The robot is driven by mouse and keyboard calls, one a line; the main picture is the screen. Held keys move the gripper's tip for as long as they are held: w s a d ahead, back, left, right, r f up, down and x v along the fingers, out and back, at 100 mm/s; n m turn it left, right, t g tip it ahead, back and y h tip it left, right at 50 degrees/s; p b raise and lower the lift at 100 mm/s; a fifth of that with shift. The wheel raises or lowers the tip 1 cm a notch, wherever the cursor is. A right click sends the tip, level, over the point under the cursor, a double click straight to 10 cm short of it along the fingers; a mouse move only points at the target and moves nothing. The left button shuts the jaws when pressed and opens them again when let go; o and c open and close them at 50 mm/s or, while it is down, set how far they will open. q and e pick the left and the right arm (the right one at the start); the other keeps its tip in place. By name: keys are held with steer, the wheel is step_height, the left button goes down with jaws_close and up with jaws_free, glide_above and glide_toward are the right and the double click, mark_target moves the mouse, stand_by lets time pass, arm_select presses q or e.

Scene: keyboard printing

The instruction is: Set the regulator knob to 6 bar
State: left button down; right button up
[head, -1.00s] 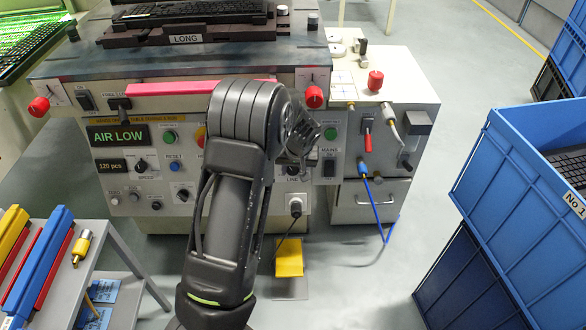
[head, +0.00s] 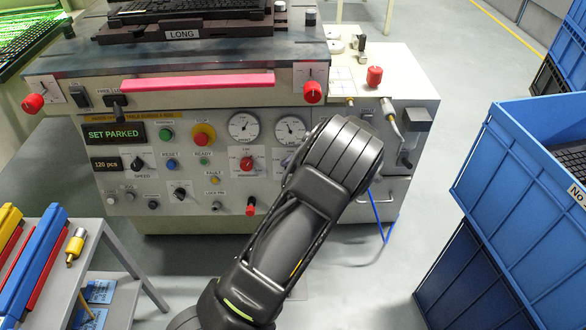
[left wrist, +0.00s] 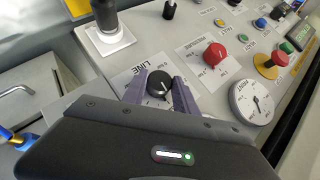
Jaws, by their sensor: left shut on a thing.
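In the left wrist view, a round black knob (left wrist: 158,86) with a white pointer mark sits on a white plate marked LINE. My left gripper (left wrist: 160,79) has its two grey-purple fingers on opposite sides of this knob and is shut on it. The scale numbers are too small to read. In the head view my left arm covers the LINE knob, and only a bit of a finger shows beside the forearm. Two round white gauges, one (head: 243,127) left and one (head: 291,131) right, are on the panel; their values cannot be read. My right gripper is not in view.
A red knob (head: 246,163) is close by on the panel; in the left wrist view a black handle (left wrist: 107,28) stands near the fingers. The display (head: 114,133) reads SET PARKED. Blue crates (head: 510,150) stand at the right, a grey side table (head: 90,235) at the left.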

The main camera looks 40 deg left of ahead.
arm_select(q)
steer(key=m+y, duration=0.1)
steer(key=m+y+b, duration=0.1)
steer(key=y, duration=0.1)
steer(key=f+m+y+b, duration=0.1)
steer(key=m, duration=0.1)
steer(key=shift+d+y, duration=0.25)
steer(key=shift+y, duration=0.15)
steer(key=shift+m+y+b, duration=0.7)
steer(key=shift+m+y, duration=0.3)
steer(key=shift+m, duration=0.1)
steer(key=shift+f+m+t+y+b, duration=0.1)
steer(key=shift+m+t+y+b, duration=0.2)
steer(key=shift+m+t+y, duration=0.55)
steer(key=shift+m+y, duration=0.25)
steer(key=shift+m, duration=0.2)
steer(key=c, duration=1)
jaws_free()
steer(key=shift+o, duration=0.2)
steer(key=s+d+p, duration=0.1)
steer(key=d, duration=0.6)
steer(key=shift+d, duration=0.4)
